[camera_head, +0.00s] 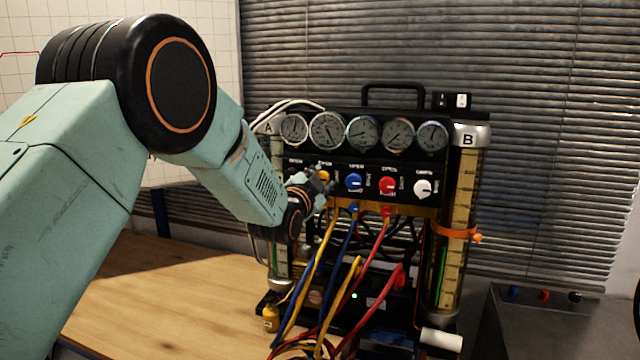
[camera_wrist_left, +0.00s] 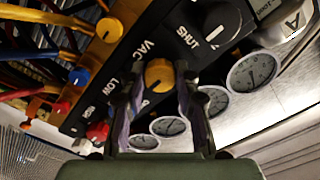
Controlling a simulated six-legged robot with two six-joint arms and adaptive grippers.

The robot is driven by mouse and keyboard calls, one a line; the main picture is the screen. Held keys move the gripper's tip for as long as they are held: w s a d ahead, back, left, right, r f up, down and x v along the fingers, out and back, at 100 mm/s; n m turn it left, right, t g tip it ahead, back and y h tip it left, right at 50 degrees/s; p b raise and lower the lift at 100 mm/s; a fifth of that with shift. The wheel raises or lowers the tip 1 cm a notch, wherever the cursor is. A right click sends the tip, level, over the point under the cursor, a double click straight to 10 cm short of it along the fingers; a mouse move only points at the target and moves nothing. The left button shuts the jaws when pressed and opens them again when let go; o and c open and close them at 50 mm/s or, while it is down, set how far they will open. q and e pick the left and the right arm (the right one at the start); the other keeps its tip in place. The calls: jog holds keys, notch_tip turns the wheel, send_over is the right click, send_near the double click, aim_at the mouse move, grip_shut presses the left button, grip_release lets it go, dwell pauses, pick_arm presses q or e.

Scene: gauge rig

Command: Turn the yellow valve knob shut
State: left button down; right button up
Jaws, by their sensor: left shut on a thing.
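The yellow valve knob (camera_wrist_left: 159,75) sits on the black front panel of the gauge rig, between the fingertips of my left gripper (camera_wrist_left: 158,84) in the left wrist view. The gripper is shut on the knob. In the head view the yellow knob (camera_head: 323,175) shows just past my left gripper (camera_head: 318,184), which partly covers it. The panel near the knob reads "VAC", with "SHUT" by a black knob (camera_wrist_left: 218,22). The exact angle of the yellow knob's pointer is hard to tell. My right gripper is in neither view.
Blue (camera_head: 354,182), red (camera_head: 387,186) and white (camera_head: 422,188) knobs sit to the right, below a row of several gauges (camera_head: 362,132). Yellow, blue and red hoses (camera_head: 372,262) hang in front. Glass tube B (camera_head: 457,215) stands right. The wooden table (camera_head: 165,290) is clear at left.

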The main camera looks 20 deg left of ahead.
pick_arm(q)
jog(key=shift+s+f, duration=0.1)
jog(key=shift+f, duration=0.35)
jog(key=c, duration=1.1)
grip_release()
jog(key=shift+o, duration=0.6)
jog(key=shift+s+a+r, duration=0.1)
jog(key=shift+s+r, duration=0.1)
jog(key=shift+r, duration=0.25)
jog(key=s, duration=1.2)
jog(key=shift+s+a, duration=0.15)
jog(key=shift+a, duration=0.1)
jog(key=shift+w+f, duration=0.1)
jog(key=shift+w, duration=0.1)
